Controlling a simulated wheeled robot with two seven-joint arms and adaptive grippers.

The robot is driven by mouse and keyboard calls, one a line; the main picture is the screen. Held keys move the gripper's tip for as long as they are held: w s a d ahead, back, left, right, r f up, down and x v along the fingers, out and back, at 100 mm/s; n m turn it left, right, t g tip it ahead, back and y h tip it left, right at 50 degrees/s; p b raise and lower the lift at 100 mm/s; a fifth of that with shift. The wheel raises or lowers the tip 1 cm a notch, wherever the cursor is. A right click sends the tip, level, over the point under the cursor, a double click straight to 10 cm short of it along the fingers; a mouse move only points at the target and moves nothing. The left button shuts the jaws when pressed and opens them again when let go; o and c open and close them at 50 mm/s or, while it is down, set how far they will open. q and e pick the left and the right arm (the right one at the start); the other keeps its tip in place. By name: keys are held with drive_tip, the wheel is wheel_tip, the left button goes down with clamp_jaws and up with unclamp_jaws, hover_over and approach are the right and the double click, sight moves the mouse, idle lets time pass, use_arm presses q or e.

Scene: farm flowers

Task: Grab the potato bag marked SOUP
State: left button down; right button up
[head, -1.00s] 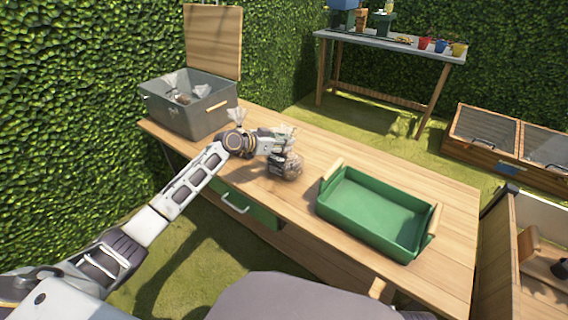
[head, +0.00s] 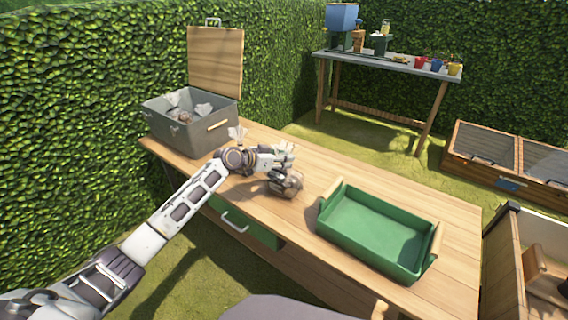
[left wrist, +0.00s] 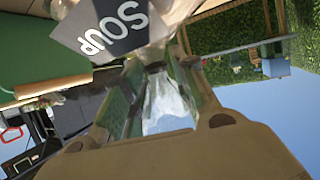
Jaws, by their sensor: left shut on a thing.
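My left gripper (head: 284,158) is shut on the neck of a clear bag of potatoes (head: 286,187). The bag hangs below the fingers, over or on the wooden table; I cannot tell whether it touches the top. In the left wrist view the bag's dark label reads SOUP (left wrist: 119,27), close in front of the fingers (left wrist: 157,88), with clear film bunched between them. My right gripper is in neither current view.
A green tray (head: 345,188) with wooden handles stands right of the held bag on the table (head: 458,225). A grey open box (head: 180,139) with bags inside stands at the table's left end. Another bag top (head: 237,132) shows behind my left wrist.

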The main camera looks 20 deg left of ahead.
use_arm(q)
wheel_tip(320, 180, up, 8)
drive_tip(key=shift+r+p, duration=0.1)
drive_tip(key=shift+p, duration=0.85)
drive_tip(key=shift+r, duration=0.65)
use_arm(e)
drive_tip(key=shift+s+d+f+g, duration=0.1)
drive_tip(key=shift+d+f+g, duration=0.1)
drive_tip(key=shift+f, duration=0.6)
drive_tip(key=shift+s+d+f+g, duration=0.1)
drive_tip(key=shift+d+f, duration=0.05)
drive_tip(key=shift+f, duration=0.65)
drive_tip(key=shift+s, duration=0.1)
